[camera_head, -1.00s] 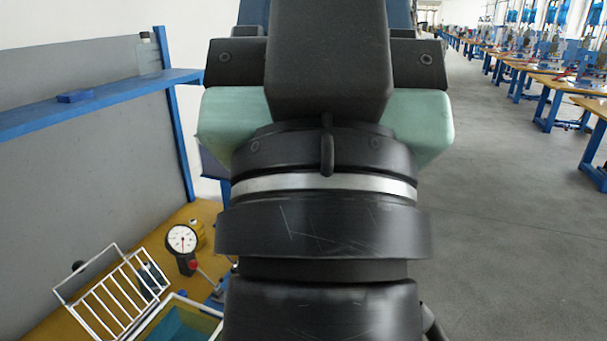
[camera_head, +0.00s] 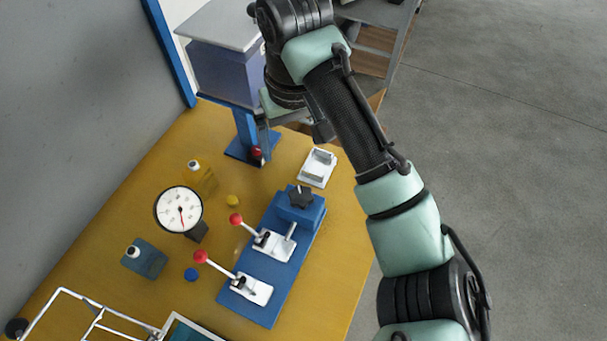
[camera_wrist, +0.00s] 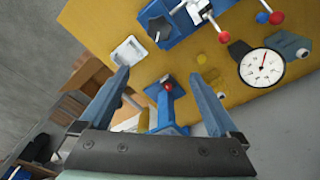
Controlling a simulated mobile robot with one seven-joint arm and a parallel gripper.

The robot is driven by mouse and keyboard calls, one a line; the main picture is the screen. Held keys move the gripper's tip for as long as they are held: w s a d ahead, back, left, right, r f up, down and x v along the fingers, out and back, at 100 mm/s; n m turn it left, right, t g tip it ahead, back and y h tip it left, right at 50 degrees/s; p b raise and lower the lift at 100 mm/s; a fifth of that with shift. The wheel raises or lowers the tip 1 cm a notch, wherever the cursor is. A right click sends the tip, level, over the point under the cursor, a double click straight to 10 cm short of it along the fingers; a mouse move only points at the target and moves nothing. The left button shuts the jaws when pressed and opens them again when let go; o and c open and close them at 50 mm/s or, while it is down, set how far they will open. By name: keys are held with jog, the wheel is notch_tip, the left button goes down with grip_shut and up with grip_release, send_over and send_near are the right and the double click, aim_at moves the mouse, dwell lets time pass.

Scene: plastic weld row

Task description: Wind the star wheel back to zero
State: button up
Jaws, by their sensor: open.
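The star wheel (camera_head: 300,196) is a small black knob on the far end of a blue base block on the yellow bench. It also shows in the wrist view (camera_wrist: 158,28), beyond my gripper and to the left of centre. A round white dial gauge (camera_head: 180,209) with a red needle stands left of the blue base, and it shows at the right of the wrist view (camera_wrist: 262,67). My gripper (camera_wrist: 163,80) is open and empty, its two blue-grey fingers wide apart. It hangs beyond the star wheel in the head view and touches nothing that I can see.
Two red-knobbed levers (camera_head: 236,219) rise from the blue base. A white plate with a grey handle (camera_head: 318,168) lies beside the wheel. A blue post stand (camera_head: 245,135) is close to my gripper. Open floor lies right.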

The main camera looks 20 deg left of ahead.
aim_at(301, 196)
jog(key=shift+g+h, duration=0.4)
jog(key=f, duration=0.4)
jog(key=d+f+b, duration=0.1)
jog(key=f, duration=0.4)
jog(key=s+d+f, duration=0.1)
jog(key=f, duration=0.4)
jog(key=shift+s+b, duration=0.1)
jog(key=shift+b, duration=0.3)
jog(key=c, duration=1.4)
